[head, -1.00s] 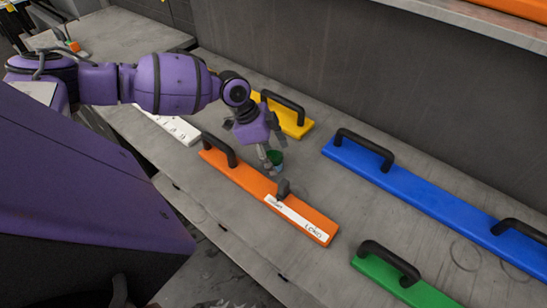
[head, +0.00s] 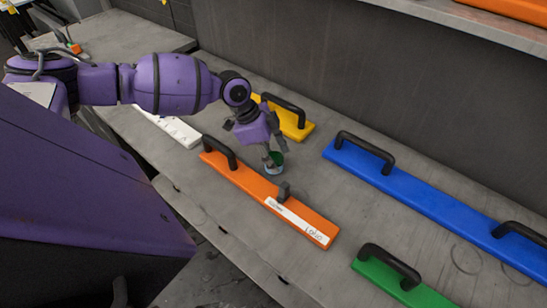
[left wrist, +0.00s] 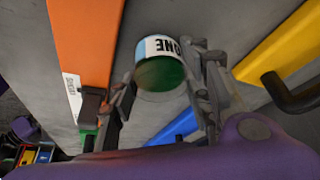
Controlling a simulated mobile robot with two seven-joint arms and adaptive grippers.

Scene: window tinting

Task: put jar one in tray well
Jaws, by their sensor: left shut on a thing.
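Jar one (head: 274,164) is a small green jar with a pale label. In the left wrist view the jar (left wrist: 162,68) shows "ONE" on its label. My left gripper (head: 270,157) is shut on the jar, with a finger on either side of it. It holds the jar beside the orange bar, on the side toward the wall. I cannot tell whether the jar touches the bench. No tray well can be made out. My right gripper is not in view.
An orange bar (head: 240,178) with black handle and label lies in front of the jar. A yellow block (head: 297,127) stands behind, a blue bar (head: 430,204) and green block (head: 400,288) to the right. The grey bench (head: 310,178) is bare between them.

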